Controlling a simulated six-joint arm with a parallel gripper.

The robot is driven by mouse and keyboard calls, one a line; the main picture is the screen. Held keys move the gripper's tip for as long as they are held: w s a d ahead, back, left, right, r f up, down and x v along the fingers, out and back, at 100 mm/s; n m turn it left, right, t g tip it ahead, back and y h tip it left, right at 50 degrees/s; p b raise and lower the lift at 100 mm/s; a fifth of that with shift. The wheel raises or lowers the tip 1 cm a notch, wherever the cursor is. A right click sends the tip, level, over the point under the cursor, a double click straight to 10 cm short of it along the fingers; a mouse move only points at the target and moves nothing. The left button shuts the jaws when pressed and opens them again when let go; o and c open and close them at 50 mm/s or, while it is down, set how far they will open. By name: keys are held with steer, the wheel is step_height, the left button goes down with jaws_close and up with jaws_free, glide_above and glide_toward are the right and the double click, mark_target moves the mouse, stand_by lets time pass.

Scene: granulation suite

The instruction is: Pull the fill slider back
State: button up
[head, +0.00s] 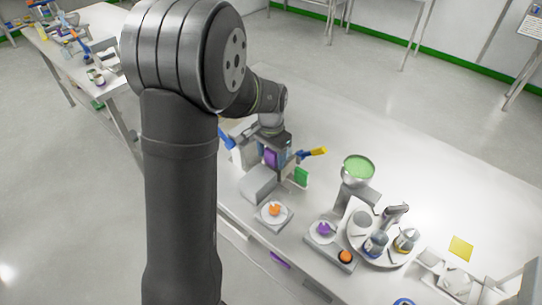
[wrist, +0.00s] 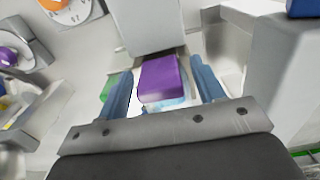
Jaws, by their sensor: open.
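A purple block (wrist: 163,80), which looks like the fill slider's grip, shows in the wrist view at the front of a pale grey housing (wrist: 150,25). In the head view the purple block (head: 270,158) is partly covered by my gripper. My gripper (wrist: 161,68) is open, with one blue finger on each side of the block. A gap shows at the left finger; contact on the right is hard to tell. In the head view my gripper (head: 274,150) points down at the slider above the grey housing (head: 258,185). The slider's far end is hidden.
A yellow-ended blue lever (head: 314,153) and a green block (head: 301,177) stand close right of my gripper. An orange knob on a white dial (head: 275,210) is in front. A green-filled hopper (head: 358,169) and a turntable (head: 392,260) with bottles stand further right. The back of the bench is clear.

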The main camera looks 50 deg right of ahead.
mark_target(249, 185)
steer(key=shift+f, duration=0.3)
jaws_close()
steer(key=a, duration=1)
jaws_free()
